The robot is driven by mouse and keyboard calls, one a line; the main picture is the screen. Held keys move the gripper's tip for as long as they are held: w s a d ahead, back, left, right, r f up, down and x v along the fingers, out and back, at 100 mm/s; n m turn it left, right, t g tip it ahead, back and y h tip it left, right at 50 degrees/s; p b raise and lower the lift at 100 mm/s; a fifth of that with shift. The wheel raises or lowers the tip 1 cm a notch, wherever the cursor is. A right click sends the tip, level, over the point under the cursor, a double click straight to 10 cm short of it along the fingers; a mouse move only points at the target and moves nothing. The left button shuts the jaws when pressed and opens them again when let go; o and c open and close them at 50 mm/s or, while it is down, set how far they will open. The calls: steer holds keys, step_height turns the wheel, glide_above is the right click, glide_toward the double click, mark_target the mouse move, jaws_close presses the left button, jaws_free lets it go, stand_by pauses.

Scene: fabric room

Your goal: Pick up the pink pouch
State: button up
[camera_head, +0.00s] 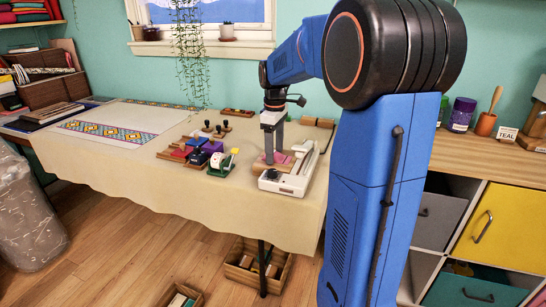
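The fingers hide part of the pink item. From this view I cannot tell whether the fingers are apart or closed on it, or whether they touch it.
Left of my gripper are a green block with a white item (222,163) and several dark and purple items in a wooden tray (175,153). Stamps (218,129) stand behind. A patterned cloth (105,132) covers the table's left part. Wooden crates (256,264) sit beneath.

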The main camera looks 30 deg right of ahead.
steer(key=c, duration=1.1)
steer(key=shift+r, duration=0.15)
